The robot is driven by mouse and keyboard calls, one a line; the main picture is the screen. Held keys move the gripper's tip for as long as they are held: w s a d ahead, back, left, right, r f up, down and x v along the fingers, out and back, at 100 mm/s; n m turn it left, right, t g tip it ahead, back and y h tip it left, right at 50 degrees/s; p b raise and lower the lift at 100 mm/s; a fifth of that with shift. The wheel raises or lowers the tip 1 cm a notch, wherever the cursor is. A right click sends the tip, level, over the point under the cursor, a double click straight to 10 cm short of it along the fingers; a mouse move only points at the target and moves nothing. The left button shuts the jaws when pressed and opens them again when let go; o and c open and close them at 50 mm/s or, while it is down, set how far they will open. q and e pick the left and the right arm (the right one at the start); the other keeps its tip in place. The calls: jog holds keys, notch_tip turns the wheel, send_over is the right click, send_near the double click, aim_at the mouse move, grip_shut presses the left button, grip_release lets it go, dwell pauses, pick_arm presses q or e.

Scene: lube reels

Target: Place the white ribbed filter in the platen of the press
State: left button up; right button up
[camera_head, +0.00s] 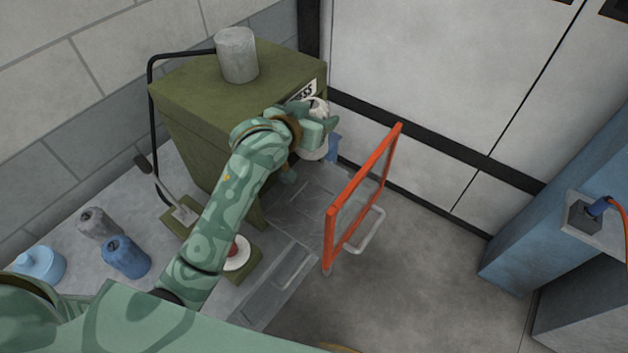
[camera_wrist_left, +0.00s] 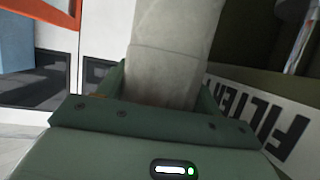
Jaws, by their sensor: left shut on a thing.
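The press (camera_head: 190,100) is an olive-green machine with a grey cylinder on top and a lettered label on its front. My left gripper (camera_head: 318,128) is at the front of the press, beside the label. It is shut on the white ribbed filter (camera_head: 319,106), which is partly hidden by the gripper. In the left wrist view, the pale filter (camera_wrist_left: 170,55) stands between the jaws, with the press's label (camera_wrist_left: 265,115) close at the right. I cannot make out the platen behind my arm. My right gripper is not in view.
An orange guard frame (camera_head: 331,235) stands out at the right of the press front. Several bottles and jars, including a blue one (camera_head: 126,257), stand on the bench at left. A lever and a white disc with a red centre (camera_head: 237,250) lie near my left arm.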

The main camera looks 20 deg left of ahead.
pick_arm(q)
notch_tip(320, 180, down, 21)
jog(key=b, duration=0.4)
jog(key=shift+w+r, duration=0.15)
jog(key=shift+r, duration=0.05)
jog(key=o, duration=1.4)
jog(key=shift+f, duration=0.1)
jog(key=shift+o, duration=0.2)
jog(key=shift+r, duration=0.2)
jog(key=p+v, duration=0.1)
jog(key=v, duration=1.1)
jog(key=shift+p, duration=0.4)
